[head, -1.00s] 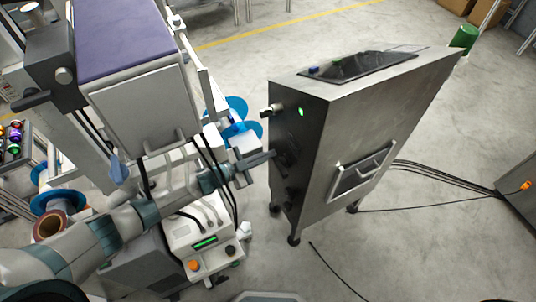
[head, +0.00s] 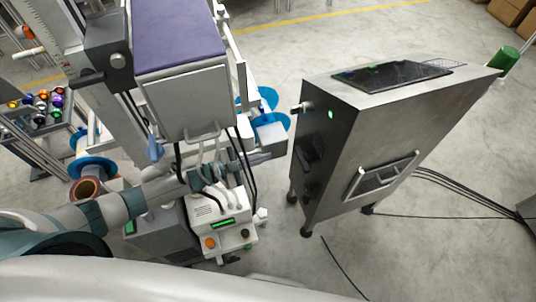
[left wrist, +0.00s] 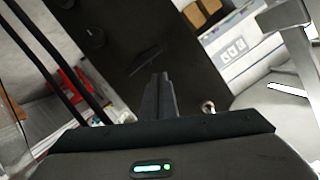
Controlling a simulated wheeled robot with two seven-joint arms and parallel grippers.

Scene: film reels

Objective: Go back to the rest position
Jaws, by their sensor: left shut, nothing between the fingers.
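My left arm comes in from the left in the head view and passes in front of a machine with a purple-topped box (head: 180,40). My left gripper (head: 278,154) is at its end, just left of the steel cabinet (head: 390,150) in the picture. In the left wrist view its dark fingers (left wrist: 158,96) are together with nothing between them. A dark panel (left wrist: 135,40) fills the background behind them; whether they touch it I cannot tell. My right gripper is not in view.
A small white control box (head: 222,225) with orange and black knobs stands below my left forearm. Blue-flanged reels (head: 268,98) are behind the gripper. Colourful spools (head: 40,103) sit on a rack at left. Black cables (head: 460,190) cross the floor right of the cabinet; other floor there is clear.

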